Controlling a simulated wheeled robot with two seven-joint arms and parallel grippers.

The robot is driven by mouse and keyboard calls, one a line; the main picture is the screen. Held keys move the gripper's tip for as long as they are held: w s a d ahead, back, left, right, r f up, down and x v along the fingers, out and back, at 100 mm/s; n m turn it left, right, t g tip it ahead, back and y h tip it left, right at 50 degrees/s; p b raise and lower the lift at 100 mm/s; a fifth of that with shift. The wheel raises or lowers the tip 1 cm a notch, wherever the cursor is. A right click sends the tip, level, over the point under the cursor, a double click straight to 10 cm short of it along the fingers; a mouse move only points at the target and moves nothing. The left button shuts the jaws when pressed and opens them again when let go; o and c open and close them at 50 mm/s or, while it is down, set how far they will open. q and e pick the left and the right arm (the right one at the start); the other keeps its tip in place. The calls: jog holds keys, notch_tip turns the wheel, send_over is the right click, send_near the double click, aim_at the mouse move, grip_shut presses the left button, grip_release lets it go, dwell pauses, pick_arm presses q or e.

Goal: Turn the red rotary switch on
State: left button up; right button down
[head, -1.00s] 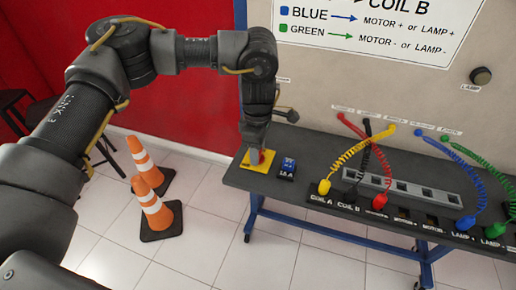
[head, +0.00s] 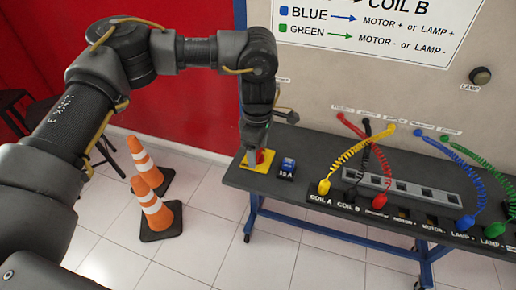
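The red rotary switch (head: 265,155) sits on a yellow plate (head: 259,167) at the left end of the dark bench top. Only a small red part of it shows. My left gripper (head: 252,157) points down right over the switch, with its fingertips at the red knob. The wrist and fingers hide most of the knob, so I cannot tell if the fingers are closed on it. My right gripper is out of view.
A blue breaker (head: 287,168) stands just right of the yellow plate. Coiled coloured cables and a grey socket strip (head: 395,186) lie farther right on the bench (head: 330,150). Two orange cones (head: 154,207) stand on the tiled floor at left.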

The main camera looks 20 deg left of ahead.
aim_at(258, 153)
pick_arm(q)
jog(key=shift+r, duration=0.35)
notch_tip(258, 153, up, 10)
dwell(0.6)
